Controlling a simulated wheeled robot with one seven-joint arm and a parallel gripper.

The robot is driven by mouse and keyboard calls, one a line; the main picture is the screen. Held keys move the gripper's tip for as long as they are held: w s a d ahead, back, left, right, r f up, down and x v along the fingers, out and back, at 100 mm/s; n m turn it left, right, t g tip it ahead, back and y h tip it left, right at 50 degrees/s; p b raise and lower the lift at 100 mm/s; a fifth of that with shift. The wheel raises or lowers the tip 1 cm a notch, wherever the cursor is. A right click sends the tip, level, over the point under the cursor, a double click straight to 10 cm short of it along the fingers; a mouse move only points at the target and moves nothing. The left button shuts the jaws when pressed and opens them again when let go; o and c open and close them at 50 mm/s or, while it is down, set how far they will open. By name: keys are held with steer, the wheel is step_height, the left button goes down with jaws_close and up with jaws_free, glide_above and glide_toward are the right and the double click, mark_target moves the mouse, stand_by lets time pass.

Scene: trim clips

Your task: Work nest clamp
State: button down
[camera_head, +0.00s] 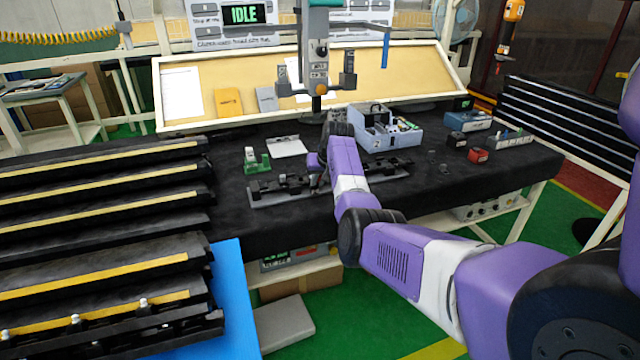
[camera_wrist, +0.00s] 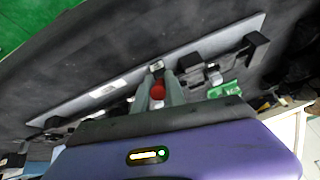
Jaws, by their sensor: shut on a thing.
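The work nest (camera_head: 265,197) is a long, flat grey plate with dark blocks along it, lying on the black bench top. In the wrist view its plate (camera_wrist: 105,90) runs slantwise across the picture. A red knob (camera_wrist: 158,90), seemingly the handle end of a nest clamp, shows between my fingers. My gripper (camera_wrist: 158,94) is shut on this knob, close over the nest; the rest of the clamp is mostly hidden. In the head view my gripper (camera_head: 317,183) is at the middle of the nest, largely covered by my wrist.
A small green fixture (camera_head: 257,160) stands behind the nest's left end. A grey-blue bin (camera_head: 375,140) with parts stands behind, and small red (camera_head: 478,156) and dark boxes lie to the right. A tool column (camera_head: 318,60) hangs over the bench. Dark racks (camera_head: 100,225) stand at left.

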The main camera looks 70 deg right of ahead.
steer(key=shift+w+d+r+g+y, duration=0.1)
steer(key=shift+g+y, duration=0.3)
stand_by(0.3)
steer(key=c, duration=1.4)
jaws_free()
steer(key=shift+r, duration=0.15)
steer(key=shift+b+v, duration=0.35)
steer(key=shift+v, duration=3.35)
